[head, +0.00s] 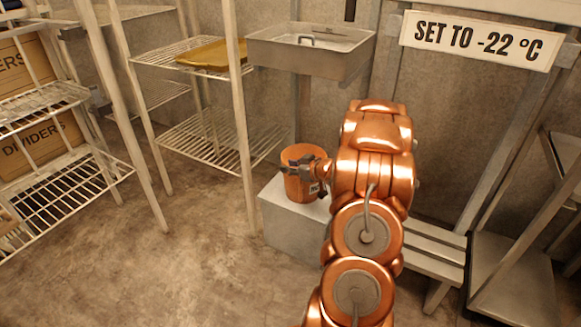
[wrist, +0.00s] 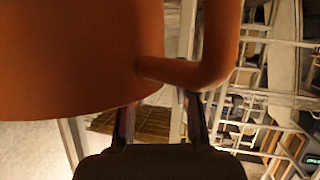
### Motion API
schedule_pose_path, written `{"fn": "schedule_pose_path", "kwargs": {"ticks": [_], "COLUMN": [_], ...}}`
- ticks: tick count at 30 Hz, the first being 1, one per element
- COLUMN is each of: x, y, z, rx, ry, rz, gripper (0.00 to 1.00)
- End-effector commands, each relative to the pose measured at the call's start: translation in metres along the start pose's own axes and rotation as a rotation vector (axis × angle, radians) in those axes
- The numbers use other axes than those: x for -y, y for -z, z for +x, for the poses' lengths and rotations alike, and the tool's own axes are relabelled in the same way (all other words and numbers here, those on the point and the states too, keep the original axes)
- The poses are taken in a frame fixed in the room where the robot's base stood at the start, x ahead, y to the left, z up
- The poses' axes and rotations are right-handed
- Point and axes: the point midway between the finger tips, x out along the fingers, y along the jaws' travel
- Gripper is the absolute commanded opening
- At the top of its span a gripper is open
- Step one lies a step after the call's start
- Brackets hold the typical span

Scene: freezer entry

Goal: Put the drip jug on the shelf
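The drip jug is an orange-brown cylinder (head: 298,187) with a side handle. It appears to stand upright on a pale grey block in the head view. In the wrist view the jug (wrist: 70,50) fills the upper left, very close, and its handle (wrist: 217,45) bends down at top centre. My gripper (wrist: 158,108) is right at the jug, with its two dark fingers apart and background visible between them. The fingertips lie by the jug's edge and the handle's bend; contact is unclear. A wire shelf (head: 205,140) stands behind and left of the jug.
The pale block (head: 285,230) carries the jug. A yellow tray (head: 213,56) lies on the upper wire shelf (head: 160,52). A metal sink (head: 310,60) hangs above the jug. Another wire rack (head: 70,180) with boxes stands left. The floor in front is clear.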

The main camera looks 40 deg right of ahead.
Motion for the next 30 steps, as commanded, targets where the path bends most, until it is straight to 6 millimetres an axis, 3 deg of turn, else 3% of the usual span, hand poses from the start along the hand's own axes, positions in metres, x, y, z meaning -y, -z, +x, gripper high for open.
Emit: {"fn": "schedule_pose_path", "kwargs": {"ticks": [11, 24, 30], "x": [-0.001, -0.002, -0.001], "y": [0.004, 0.005, 0.003], "z": [-0.007, -0.082, -0.108], "rx": [0.0, 0.002, 0.002], "ry": [-0.001, -0.004, -0.002], "rz": [0.0, 0.002, 0.001], "gripper": [0.31, 0.31, 0.31]}}
